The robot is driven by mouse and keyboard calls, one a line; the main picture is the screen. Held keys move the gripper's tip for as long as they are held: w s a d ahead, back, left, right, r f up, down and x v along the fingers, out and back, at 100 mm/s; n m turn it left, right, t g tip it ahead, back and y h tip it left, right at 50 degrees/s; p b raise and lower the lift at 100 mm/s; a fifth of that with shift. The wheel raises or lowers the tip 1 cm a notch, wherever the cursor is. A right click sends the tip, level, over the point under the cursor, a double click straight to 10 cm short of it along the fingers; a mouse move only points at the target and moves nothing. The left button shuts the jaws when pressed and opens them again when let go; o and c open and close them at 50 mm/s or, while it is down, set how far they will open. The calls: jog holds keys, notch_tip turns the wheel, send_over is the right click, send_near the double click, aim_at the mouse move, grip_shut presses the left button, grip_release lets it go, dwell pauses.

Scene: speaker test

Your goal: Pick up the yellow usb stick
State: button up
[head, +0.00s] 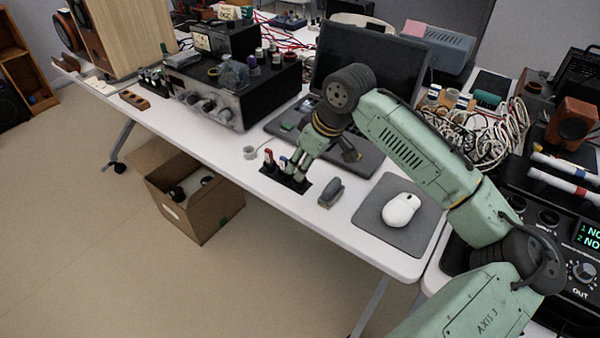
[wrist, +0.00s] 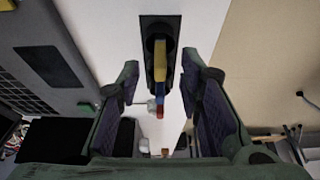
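A yellow usb stick (wrist: 160,60) stands in a narrow black holder (wrist: 147,26) in the wrist view. A blue piece (wrist: 160,87) and a red piece (wrist: 159,110) line up below it in the picture. My gripper (wrist: 160,74) is open, with one finger on each side of this row and gaps visible on both sides. In the head view my gripper (head: 296,173) points down at the holder (head: 290,184) near the table's front edge. A red stick (head: 268,157) and a blue stick (head: 283,161) show left of the fingers; the yellow one is hidden there.
A dark grey object (head: 331,191) lies right of the holder, then a white mouse (head: 401,209) on a grey pad (head: 372,216). A laptop (head: 362,60) stands behind my gripper. A small white ring-shaped item (head: 250,152) is left of the holder.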

jog(key=shift+x, duration=1.35)
jog(key=shift+c, duration=0.4)
grip_shut()
